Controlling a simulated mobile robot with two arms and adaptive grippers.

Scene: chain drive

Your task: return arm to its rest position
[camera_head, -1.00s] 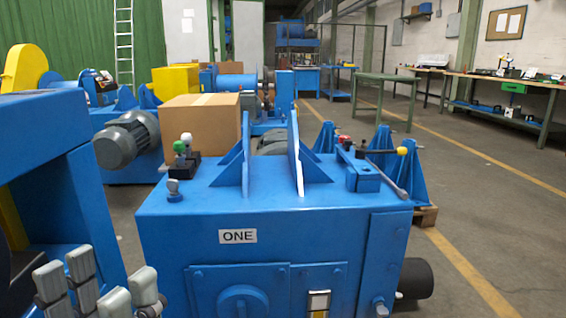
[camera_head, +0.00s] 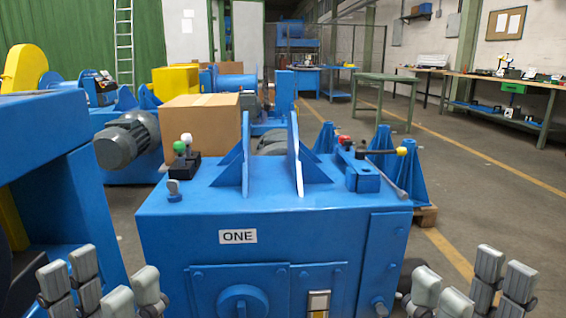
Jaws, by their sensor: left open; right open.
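My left gripper (camera_head: 108,290) is at the lower left edge of the head view, its grey fingers spread apart with nothing between them. My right gripper (camera_head: 470,290) is at the lower right, also with fingers apart and empty. Both are in front of the blue machine (camera_head: 290,225) labelled ONE, one on each side of its front, and neither seems to touch it. The arms behind the fingers are out of the picture.
On the machine's top are two upright blue plates (camera_head: 294,155), green and white knobs (camera_head: 180,147), and a lever with a yellow knob (camera_head: 402,151). A cardboard box (camera_head: 205,122) stands behind it. A blue frame (camera_head: 60,190) is close on the left. The floor at right is open.

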